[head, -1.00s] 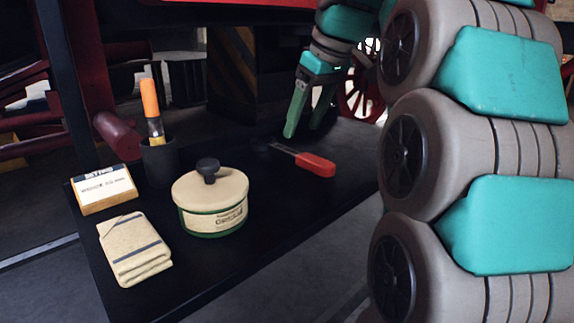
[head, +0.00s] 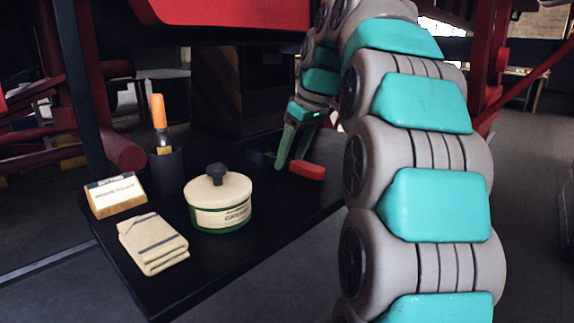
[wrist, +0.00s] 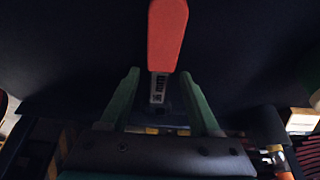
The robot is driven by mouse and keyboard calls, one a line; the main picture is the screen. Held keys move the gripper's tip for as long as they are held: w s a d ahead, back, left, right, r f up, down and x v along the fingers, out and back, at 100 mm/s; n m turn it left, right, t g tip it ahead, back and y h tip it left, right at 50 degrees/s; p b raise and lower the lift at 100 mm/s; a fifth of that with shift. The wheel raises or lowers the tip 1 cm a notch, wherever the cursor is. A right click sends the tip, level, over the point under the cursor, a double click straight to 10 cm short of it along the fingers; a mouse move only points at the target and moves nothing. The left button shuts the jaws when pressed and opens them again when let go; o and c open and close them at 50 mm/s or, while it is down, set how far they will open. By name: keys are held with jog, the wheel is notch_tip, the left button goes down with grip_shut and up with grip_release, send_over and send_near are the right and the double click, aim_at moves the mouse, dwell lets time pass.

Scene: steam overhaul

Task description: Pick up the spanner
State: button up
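The spanner has a red grip (head: 307,170) and lies on the dark table toward its far right part. In the wrist view its red grip (wrist: 166,35) points to the top and its flat grey lettered shank (wrist: 158,88) runs down between my fingers. The spanner's far end is hidden or too dark to make out. My gripper (head: 288,164) points down at the table beside the red grip. In the wrist view my gripper (wrist: 159,72) is open, one green finger on each side of the shank, with visible gaps. I cannot tell how high the fingertips are above the table.
On the table (head: 285,222) stand a cream grease tin (head: 218,205) with a dark knob, a dark cup (head: 167,172) holding an orange-handled tool (head: 158,112), a small labelled box (head: 116,195) and a folded cloth (head: 152,244). Red machinery (head: 230,12) hangs above.

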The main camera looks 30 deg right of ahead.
grip_shut()
dwell(1.2)
